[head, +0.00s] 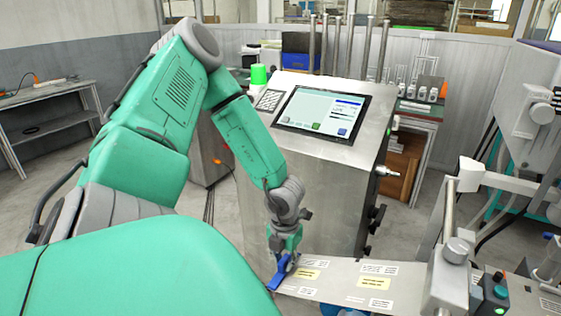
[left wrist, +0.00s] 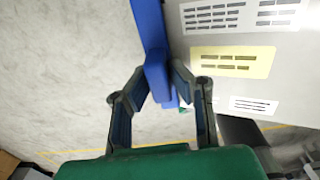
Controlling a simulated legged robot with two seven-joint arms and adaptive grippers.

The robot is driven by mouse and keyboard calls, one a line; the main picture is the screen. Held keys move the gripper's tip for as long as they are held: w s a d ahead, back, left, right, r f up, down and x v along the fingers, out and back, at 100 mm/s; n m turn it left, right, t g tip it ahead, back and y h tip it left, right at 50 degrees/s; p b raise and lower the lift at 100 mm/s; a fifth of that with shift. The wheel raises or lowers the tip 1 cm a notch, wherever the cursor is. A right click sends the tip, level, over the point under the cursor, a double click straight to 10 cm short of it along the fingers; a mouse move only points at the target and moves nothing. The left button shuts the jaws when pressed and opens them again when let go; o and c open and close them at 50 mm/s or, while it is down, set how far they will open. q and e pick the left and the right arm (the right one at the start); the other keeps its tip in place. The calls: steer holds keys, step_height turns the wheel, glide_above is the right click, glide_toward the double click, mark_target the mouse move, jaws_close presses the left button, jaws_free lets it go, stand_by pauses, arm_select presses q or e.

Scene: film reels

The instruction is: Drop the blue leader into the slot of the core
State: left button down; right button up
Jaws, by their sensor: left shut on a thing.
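My left gripper (head: 285,258) reaches down at the left end of a grey metal panel. It is shut on the blue leader (head: 279,277), a blue strip that shows at the panel's left edge. In the left wrist view the leader (left wrist: 150,22) runs up from between the fingers of the left gripper (left wrist: 162,75), along the panel's edge. A short blue end shows below the fingertips. I cannot tell whether the leader touches the panel. I cannot make out the core or its slot in either view. My right gripper is not in view.
The metal panel (head: 340,280) carries white and yellow labels. Behind it stands a steel cabinet (head: 310,185) with a screen (head: 322,112). Machine parts with a grey knob (head: 457,250) crowd the right. A side table (head: 45,97) stands far left, with open floor before it.

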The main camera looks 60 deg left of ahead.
arm_select(q)
steer(key=w+d+f+b, duration=0.2)
steer(key=w+d+b, duration=0.2)
steer(key=d, duration=0.3)
steer(key=shift+f+b, duration=0.35)
steer(key=shift+b, duration=0.45)
stand_by(0.5)
steer(key=shift+w, duration=0.1)
steer(key=w+d+f+b, duration=0.3)
steer(key=w+d+b, duration=0.1)
steer(key=d, duration=0.4)
steer(key=shift+w, duration=0.5)
stand_by(1.3)
steer(key=shift+d+f, duration=0.1)
steer(key=shift+s, duration=0.1)
